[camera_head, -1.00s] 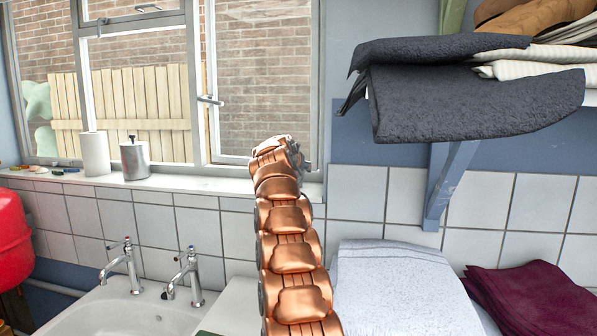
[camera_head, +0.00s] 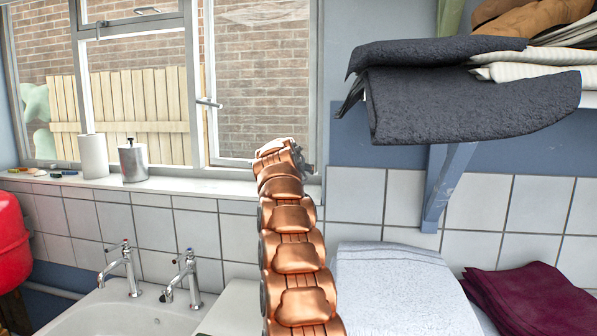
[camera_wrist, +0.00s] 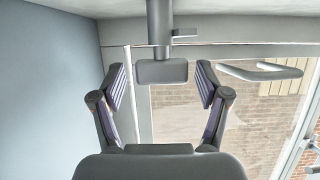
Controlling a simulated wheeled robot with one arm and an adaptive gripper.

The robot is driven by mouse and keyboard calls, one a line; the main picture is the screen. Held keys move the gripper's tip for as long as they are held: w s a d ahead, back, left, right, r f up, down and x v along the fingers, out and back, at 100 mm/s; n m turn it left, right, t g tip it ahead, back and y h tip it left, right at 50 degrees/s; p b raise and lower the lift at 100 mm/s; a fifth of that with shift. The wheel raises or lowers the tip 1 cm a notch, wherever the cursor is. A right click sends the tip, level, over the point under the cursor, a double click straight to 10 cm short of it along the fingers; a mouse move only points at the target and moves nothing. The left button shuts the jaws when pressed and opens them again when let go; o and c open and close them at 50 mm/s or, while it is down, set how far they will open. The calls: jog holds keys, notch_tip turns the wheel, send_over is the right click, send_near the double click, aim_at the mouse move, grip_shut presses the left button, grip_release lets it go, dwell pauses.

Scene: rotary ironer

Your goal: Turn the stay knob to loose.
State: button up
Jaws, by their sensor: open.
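In the wrist view a small dark grey block-shaped knob (camera_wrist: 162,72) sits at the end of a dark upright stem, with a short lever sticking out to the right of the stem. I take it for the stay knob. My gripper (camera_wrist: 161,78) is open, with one finger on each side of the knob and gaps visible between fingers and knob. I cannot tell how far the fingertips reach past it. In the head view my copper arm rises to the window's right edge; the gripper and the knob are hidden behind it.
A curved grey handle (camera_wrist: 262,72) lies right of the knob in the wrist view. In the head view the window (camera_head: 262,90) and sill are behind the arm. A shelf of dark folded cloth (camera_head: 460,100) juts out at right; sink taps (camera_head: 185,275) stand lower left.

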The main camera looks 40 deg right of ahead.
jog(key=shift+a+r, duration=0.1)
jog(key=shift+s+a+r, duration=0.25)
jog(key=shift+a, duration=0.1)
jog(key=v, duration=1)
jog(key=shift+s+a, duration=0.3)
dwell(0.4)
jog(key=shift+a, duration=0.1)
